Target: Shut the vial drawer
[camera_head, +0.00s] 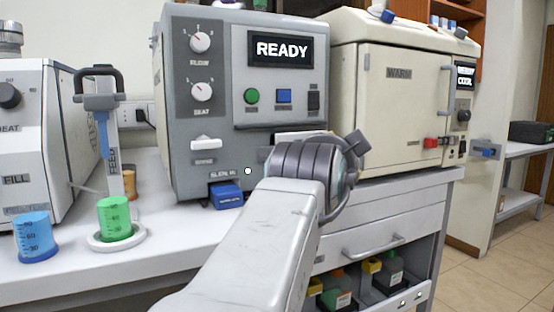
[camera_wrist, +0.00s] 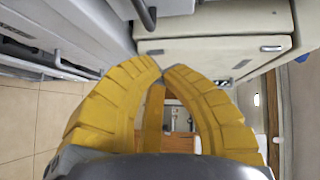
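I cannot clearly make out a vial drawer. A pale, flat edge (camera_head: 300,134) juts from the front of the grey READY machine (camera_head: 213,110), mostly hidden behind my wrist; it may be the drawer. My gripper is at the end of my arm in the head view, its fingers hidden there behind the dark wrist. In the wrist view my gripper's yellow fingers (camera_wrist: 160,73) come together at the tips, with nothing seen between them. Beyond them is a cream surface (camera_wrist: 215,50), which looks like the oven front.
The cream WARM oven (camera_head: 395,105) stands right of the machine. A blue block (camera_head: 227,195) sits at the machine's foot. A green beaker (camera_head: 115,218) and a blue beaker (camera_head: 34,236) stand at left. A bench drawer handle (camera_head: 373,246) and shelf bottles are below. Floor is open at right.

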